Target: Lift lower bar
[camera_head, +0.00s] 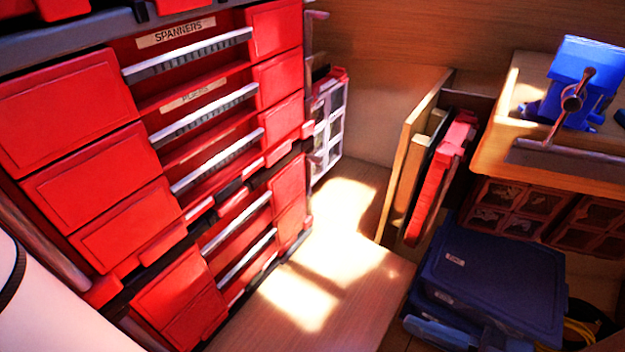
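Silver bars run across the drawer fronts of a red tool cabinet (85,185) that fills the left side. The upper ones are a top bar (188,56), a second bar (204,112) and a third bar (217,160). Below a dark band, in the lower section, are a bar (236,225) and the lowest bar (248,265). I cannot tell which one is the task's lower bar. The bars look seated along the drawer fronts. My gripper is not in view.
Sunlit wooden floor (345,285) lies clear right of the cabinet. Flat boards (400,185) and a red case (440,180) lean beyond it. A dark blue box (490,280) stands lower right, below a bench (505,155) with a blue vise (585,75).

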